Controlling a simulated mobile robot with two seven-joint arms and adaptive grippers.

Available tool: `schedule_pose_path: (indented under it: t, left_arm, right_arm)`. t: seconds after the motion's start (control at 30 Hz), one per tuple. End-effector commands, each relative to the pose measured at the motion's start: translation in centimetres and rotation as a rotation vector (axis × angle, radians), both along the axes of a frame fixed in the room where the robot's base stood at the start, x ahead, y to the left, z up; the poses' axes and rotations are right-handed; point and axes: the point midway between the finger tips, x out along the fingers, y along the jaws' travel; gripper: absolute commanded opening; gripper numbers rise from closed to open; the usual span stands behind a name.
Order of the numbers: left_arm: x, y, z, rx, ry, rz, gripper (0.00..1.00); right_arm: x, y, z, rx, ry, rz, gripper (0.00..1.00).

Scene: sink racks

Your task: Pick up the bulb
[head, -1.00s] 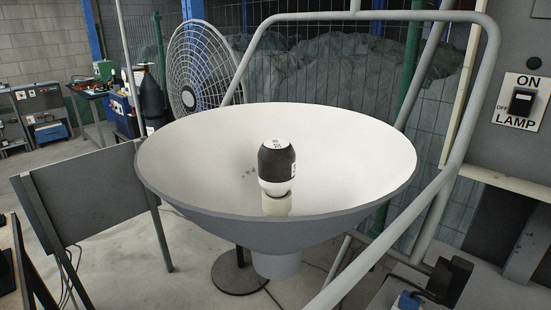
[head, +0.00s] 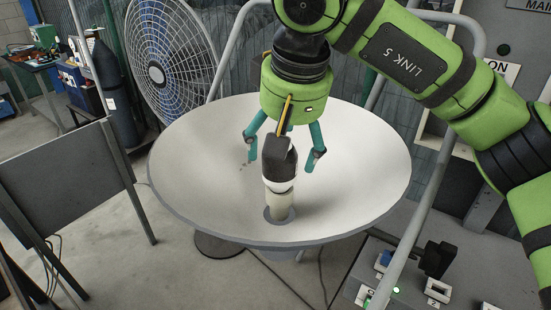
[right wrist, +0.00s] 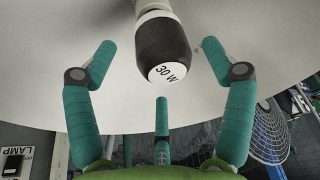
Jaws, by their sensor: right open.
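The bulb (head: 278,165) has a black body and a white lower part. It stands upright in a pale socket (head: 281,206) at the middle of a wide white dish (head: 365,190). My right gripper (head: 282,155), with teal fingers, points down over the bulb's top end, open and holding nothing. In the right wrist view, the bulb (right wrist: 163,48), marked "30 W", lies beyond and between the spread fingers of the right gripper (right wrist: 158,55). I see no finger clearly touching it. My left gripper is not in view.
A large caged fan (head: 170,65) stands behind the dish at left. Grey tube railing (head: 405,255) runs along the right side. A grey panel (head: 62,185) stands at left. A box with a green light (head: 397,290) is at lower right.

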Motion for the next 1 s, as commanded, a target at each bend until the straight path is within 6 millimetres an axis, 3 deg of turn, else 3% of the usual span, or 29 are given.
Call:
schedule_pose_path:
  t: [0.23, 0.4, 0.63, 0.67, 0.7, 0.8, 1.0]
  left_arm:
    - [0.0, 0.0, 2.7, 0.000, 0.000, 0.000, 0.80]
    - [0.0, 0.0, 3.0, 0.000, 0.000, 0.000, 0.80]
    - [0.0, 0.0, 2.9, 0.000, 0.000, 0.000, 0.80]
    - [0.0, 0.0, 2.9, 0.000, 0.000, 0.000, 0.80]
    - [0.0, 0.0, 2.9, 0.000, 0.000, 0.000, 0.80]
    - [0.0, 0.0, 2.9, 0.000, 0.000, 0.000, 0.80]
    - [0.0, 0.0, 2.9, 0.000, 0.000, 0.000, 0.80]
  right_arm:
    - [1.1, 0.6, -2.9, 0.002, 0.007, 0.001, 0.83]
    - [1.7, 0.7, -4.7, 0.006, 0.002, -0.002, 0.83]
    - [1.7, 0.8, -5.0, 0.007, 0.001, -0.003, 0.83]
    - [1.7, 0.8, -5.0, 0.007, 0.001, -0.003, 0.75]
    - [1.7, 0.8, -5.0, 0.007, 0.001, -0.003, 0.59]
    - [1.7, 0.8, -5.0, 0.007, 0.001, -0.003, 0.26]
    - [1.8, 0.8, -4.9, 0.009, -0.001, -0.004, 0.25]
